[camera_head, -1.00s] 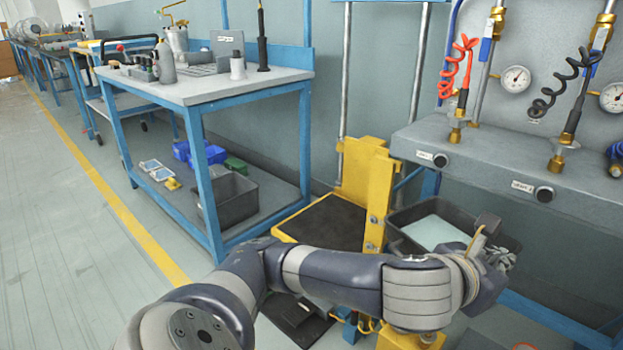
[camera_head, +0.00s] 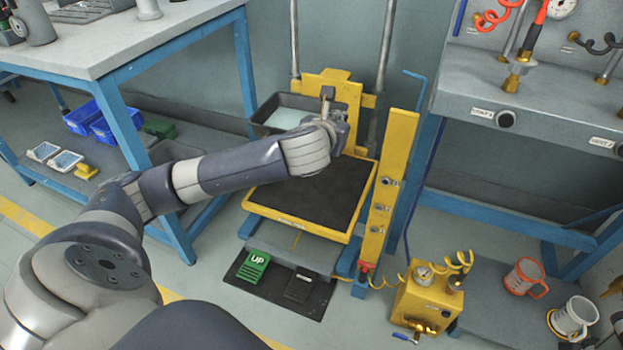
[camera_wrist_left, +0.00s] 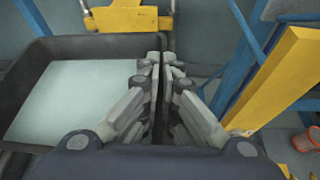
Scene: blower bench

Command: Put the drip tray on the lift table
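The drip tray (camera_head: 262,129) is a dark rectangular tray with pale liquid in it. In the head view it is at the back left of the lift table (camera_head: 315,198), partly hidden by my left arm. The lift table has a yellow rim and a black top, which looks bare at the front. My left gripper (camera_head: 334,112) is at the tray's right side. In the left wrist view the fingers (camera_wrist_left: 160,88) are close together on the right wall of the tray (camera_wrist_left: 22,78), which looks about level. The gap beneath the tray is hidden. My right gripper is not in view.
A yellow post (camera_head: 389,185) stands at the table's right edge. A green UP pedal (camera_head: 254,266) and a black pedal (camera_head: 299,287) lie in front. A blue-legged workbench (camera_head: 125,130) stands left. A yellow box with gauge (camera_head: 425,300) and mugs (camera_head: 525,277) are right.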

